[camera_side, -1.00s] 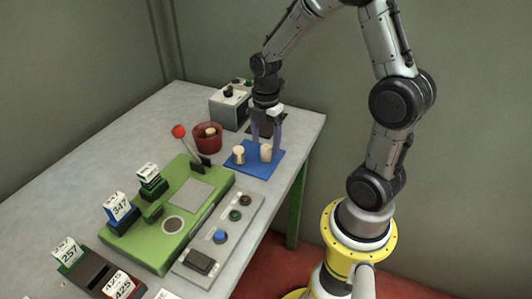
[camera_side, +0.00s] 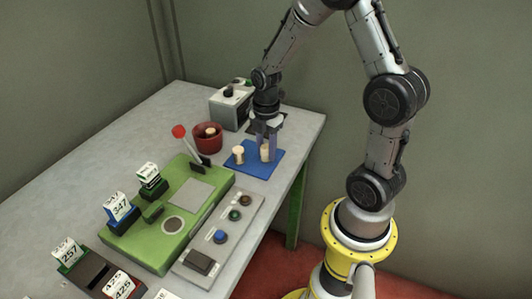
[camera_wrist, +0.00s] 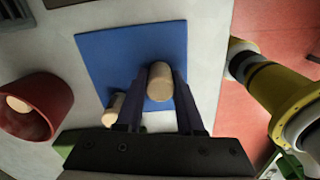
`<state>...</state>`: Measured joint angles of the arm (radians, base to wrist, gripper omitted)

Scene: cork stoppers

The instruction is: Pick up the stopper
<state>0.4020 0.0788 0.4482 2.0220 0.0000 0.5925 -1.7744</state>
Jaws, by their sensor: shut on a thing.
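Two cork stoppers are at the blue mat (camera_side: 258,170). My gripper (camera_side: 267,150) points down and is shut on the right-hand stopper (camera_side: 265,155), with its fingers on either side of it. In the wrist view this stopper (camera_wrist: 160,82) sits between the fingertips of my gripper (camera_wrist: 160,85), over the blue mat (camera_wrist: 110,62). I cannot tell whether it still touches the mat. The other stopper (camera_side: 238,155) stands apart to the left on the mat; it also shows in the wrist view (camera_wrist: 114,108), beside a finger and partly hidden.
A red pot (camera_side: 207,138) with a stopper (camera_side: 210,131) inside stands left of the mat. A grey box (camera_side: 230,107) is behind. A green machine (camera_side: 170,215) with a red-knobbed lever (camera_side: 179,131) and a button panel (camera_side: 218,237) lie in front.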

